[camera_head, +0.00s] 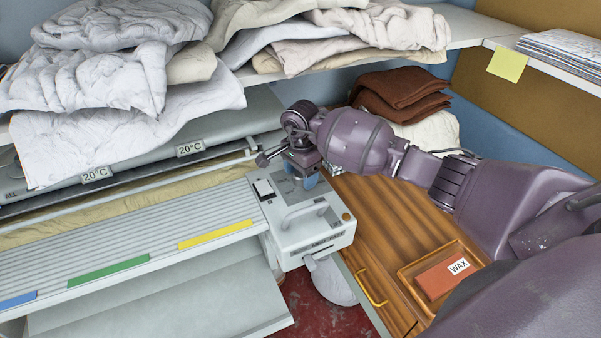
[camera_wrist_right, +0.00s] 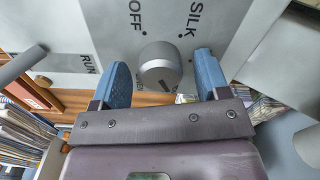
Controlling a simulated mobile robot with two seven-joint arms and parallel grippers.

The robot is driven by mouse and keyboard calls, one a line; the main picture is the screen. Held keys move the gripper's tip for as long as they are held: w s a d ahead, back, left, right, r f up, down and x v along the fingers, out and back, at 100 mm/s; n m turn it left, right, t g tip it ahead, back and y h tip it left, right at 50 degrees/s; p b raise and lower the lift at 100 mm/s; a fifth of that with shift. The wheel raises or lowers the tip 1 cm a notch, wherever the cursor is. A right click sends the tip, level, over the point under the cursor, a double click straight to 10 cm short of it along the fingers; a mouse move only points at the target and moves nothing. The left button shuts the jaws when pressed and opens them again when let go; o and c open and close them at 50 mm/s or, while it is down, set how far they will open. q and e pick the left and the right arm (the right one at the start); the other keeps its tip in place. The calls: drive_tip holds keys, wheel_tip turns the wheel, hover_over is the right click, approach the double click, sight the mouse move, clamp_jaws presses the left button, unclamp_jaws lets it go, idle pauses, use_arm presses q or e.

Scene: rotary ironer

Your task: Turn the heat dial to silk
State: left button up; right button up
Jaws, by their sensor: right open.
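The heat dial (camera_wrist_right: 158,65) is a grey round knob on the grey control panel (camera_wrist_right: 95,22). In the right wrist view it sits between the two blue fingers of my right gripper (camera_wrist_right: 162,72). The fingers are open, with a gap on both sides of the knob. The word SILK (camera_wrist_right: 192,18) is printed above and right of the dial, and OFF (camera_wrist_right: 135,15) above and left. I cannot tell which setting the dial points to. In the head view my right gripper (camera_head: 303,178) points down at the ironer's end box (camera_head: 303,228) and hides the dial.
A lever (camera_wrist_right: 22,64) stands near the word RUN (camera_wrist_right: 90,64). A black rocker switch (camera_head: 263,188) and a handle (camera_head: 304,215) are on the end box. Folded linen (camera_head: 120,85) fills the shelf above. A WAX block (camera_head: 445,278) lies in a tray at the right.

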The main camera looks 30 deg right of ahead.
drive_tip(key=shift+c, duration=0.5)
drive_tip(key=c, duration=0.7)
drive_tip(key=shift+c, duration=0.7)
drive_tip(key=shift+m, duration=1.4)
drive_tip(key=m, duration=0.4)
drive_tip(key=m+p, duration=0.1)
drive_tip(key=m, duration=0.3)
drive_tip(key=shift+m, duration=0.5)
